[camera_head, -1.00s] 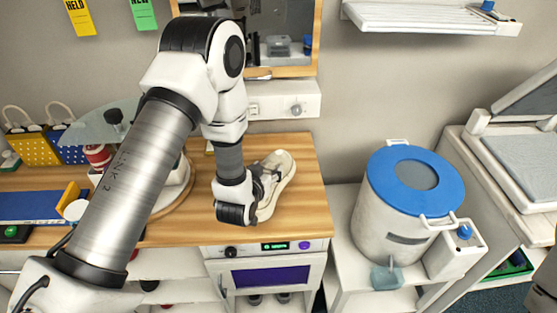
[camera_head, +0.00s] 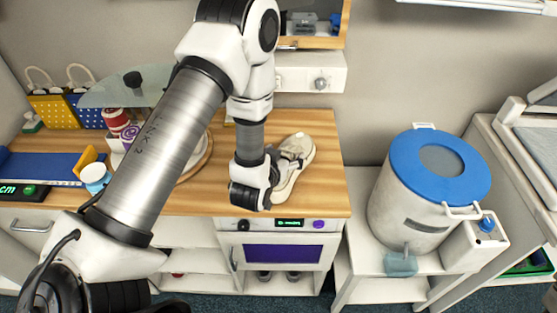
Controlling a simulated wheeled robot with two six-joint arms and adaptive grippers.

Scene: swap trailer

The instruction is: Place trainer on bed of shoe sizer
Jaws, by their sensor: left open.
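The trainer (camera_head: 297,160), pale beige with grey parts, lies on the wooden counter right of the middle. My left gripper (camera_head: 277,161) is open at the trainer's left side, pointing down. My wrist hides much of its fingers and part of the trainer, so I cannot tell whether they touch. The shoe sizer (camera_head: 48,167) is at the far left of the counter, with a blue bed, a yellow-and-white end piece and a green display. The visible part of its bed is empty. My right gripper is not in view.
A glass disc (camera_head: 125,92) and a round wooden stand (camera_head: 200,158) lie between sizer and trainer, partly behind my arm. Patterned bags (camera_head: 50,112) stand behind the sizer. A blue-lidded drum (camera_head: 415,200) stands right of the counter. The counter (camera_head: 325,190) right of the trainer is clear.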

